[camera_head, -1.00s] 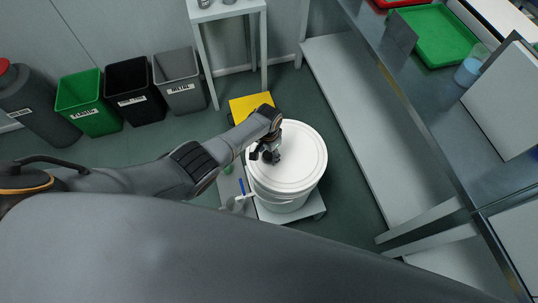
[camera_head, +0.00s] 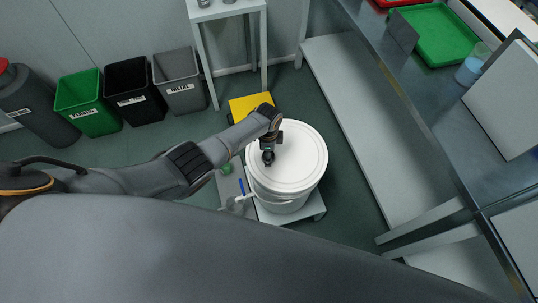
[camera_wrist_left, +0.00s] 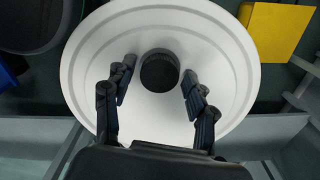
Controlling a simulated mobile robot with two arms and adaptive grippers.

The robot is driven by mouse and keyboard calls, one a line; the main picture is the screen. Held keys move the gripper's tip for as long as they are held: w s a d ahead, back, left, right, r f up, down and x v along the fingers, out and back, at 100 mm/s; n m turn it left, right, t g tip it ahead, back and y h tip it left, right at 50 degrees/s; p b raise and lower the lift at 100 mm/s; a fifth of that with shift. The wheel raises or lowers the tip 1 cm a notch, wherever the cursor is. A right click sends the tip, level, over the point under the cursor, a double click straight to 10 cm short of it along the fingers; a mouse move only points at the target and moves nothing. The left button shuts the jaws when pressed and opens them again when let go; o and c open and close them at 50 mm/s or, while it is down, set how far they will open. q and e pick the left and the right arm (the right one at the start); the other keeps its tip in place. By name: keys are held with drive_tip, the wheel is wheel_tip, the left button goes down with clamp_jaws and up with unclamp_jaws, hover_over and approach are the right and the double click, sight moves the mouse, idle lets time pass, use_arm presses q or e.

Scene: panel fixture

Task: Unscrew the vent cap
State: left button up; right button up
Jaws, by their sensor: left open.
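The vent cap (camera_wrist_left: 159,71) is a round black ribbed cap on the white lid (camera_wrist_left: 215,45) of a bucket, seen in the left wrist view. My left gripper (camera_wrist_left: 156,82) is open, with one finger on each side of the cap and gaps between the fingers and the cap. In the head view my left gripper (camera_head: 268,158) is above the white bucket's lid (camera_head: 300,160) and hides the cap. My right gripper is not in view.
The bucket stands on a low light platform (camera_head: 316,210). A yellow object (camera_head: 250,106) lies behind it. Green (camera_head: 88,105), black (camera_head: 133,95) and grey (camera_head: 180,82) bins stand at the left. A metal bench with a green tray (camera_head: 440,35) is at the right.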

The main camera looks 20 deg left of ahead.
use_arm(q)
drive_tip(key=m+b, duration=0.1)
drive_tip(key=m, duration=0.5)
drive_tip(key=shift+m, duration=0.3)
drive_tip(key=c, duration=1.1)
drive_tip(key=shift+n+p, duration=0.35)
drive_tip(key=shift+n, duration=1.45)
drive_tip(key=shift+r+n, duration=0.1)
drive_tip(key=shift+n, duration=1)
drive_tip(key=shift+n+p, duration=0.3)
drive_tip(key=shift+n, duration=0.3)
drive_tip(key=shift+n, duration=1.7)
drive_tip(key=shift+p, duration=0.3)
